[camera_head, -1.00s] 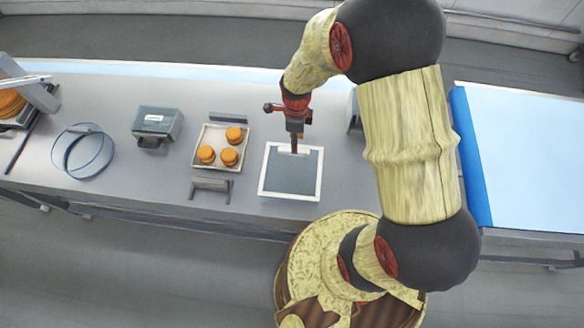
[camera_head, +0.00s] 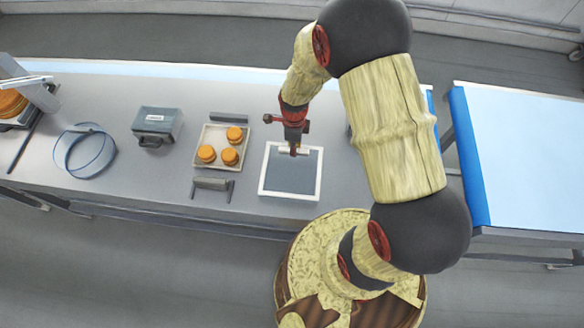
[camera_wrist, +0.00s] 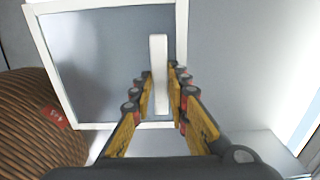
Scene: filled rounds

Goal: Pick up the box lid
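The box lid (camera_head: 292,194) is a square dark panel with a white frame and a raised white handle bar (camera_head: 284,150). It lies flat on the grey table. My gripper (camera_head: 294,150) is over the handle near the lid's far edge. In the wrist view the white handle bar (camera_wrist: 158,50) runs between the two fingertips (camera_wrist: 160,72), which are closed in on its sides. The lid's frame (camera_wrist: 45,60) fills the upper left there. No gap shows under the lid.
A shallow tray (camera_head: 201,164) with orange round pieces, a dark bar-shaped handle (camera_head: 212,184), a grey box (camera_head: 157,124) and a blue ring (camera_head: 84,150) stand to the left. A light blue-topped table (camera_head: 530,160) is at right. A brown ribbed round object (camera_wrist: 40,120) shows in the wrist view.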

